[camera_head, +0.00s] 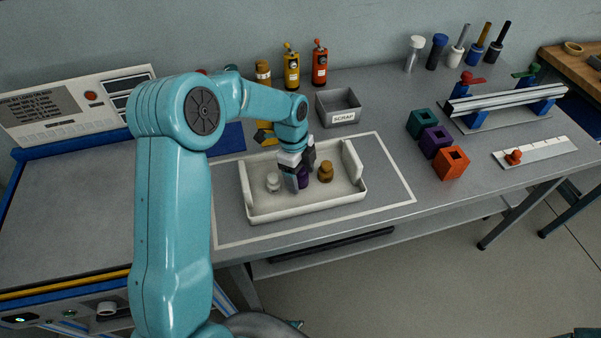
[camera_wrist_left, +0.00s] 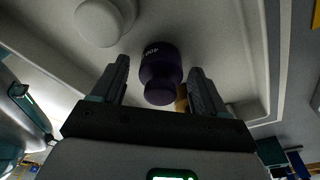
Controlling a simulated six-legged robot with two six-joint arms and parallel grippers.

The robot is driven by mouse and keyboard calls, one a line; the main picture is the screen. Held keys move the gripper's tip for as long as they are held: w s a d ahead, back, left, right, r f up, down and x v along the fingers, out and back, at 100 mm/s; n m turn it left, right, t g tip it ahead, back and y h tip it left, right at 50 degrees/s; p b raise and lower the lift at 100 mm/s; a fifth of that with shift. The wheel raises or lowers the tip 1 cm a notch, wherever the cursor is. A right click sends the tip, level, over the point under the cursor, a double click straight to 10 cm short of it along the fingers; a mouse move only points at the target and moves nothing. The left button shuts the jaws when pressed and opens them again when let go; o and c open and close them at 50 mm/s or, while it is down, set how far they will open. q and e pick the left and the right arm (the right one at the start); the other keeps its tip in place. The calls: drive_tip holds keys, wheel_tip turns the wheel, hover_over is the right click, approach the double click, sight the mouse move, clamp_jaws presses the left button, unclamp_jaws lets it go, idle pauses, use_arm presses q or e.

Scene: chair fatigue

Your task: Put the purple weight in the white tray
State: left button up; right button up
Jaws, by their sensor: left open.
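The white tray (camera_head: 262,209) stands on the bench inside a white outlined rectangle. The purple weight (camera_head: 303,182) is in the tray, between a white weight (camera_head: 273,182) and a brass-coloured weight (camera_head: 325,171). My left gripper (camera_head: 300,184) reaches down into the tray at the purple weight and partly hides it. In the left wrist view, the purple weight (camera_wrist_left: 160,72) shows between and just beyond the two open fingers (camera_wrist_left: 160,85), with gaps on both sides. The white weight (camera_wrist_left: 103,22) is at the upper left there. My right gripper is not in view.
A grey scrap bin (camera_head: 339,107) stands behind the tray. Teal (camera_head: 422,123), purple (camera_head: 435,141) and orange (camera_head: 451,163) blocks with square holes stand to the right. Yellow (camera_head: 291,68) and red (camera_head: 320,65) bottles stand at the back.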

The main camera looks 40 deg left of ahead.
use_arm(q)
wheel_tip(320, 180, up, 12)
drive_tip(key=a, duration=0.1)
drive_tip(key=shift+a, duration=0.4)
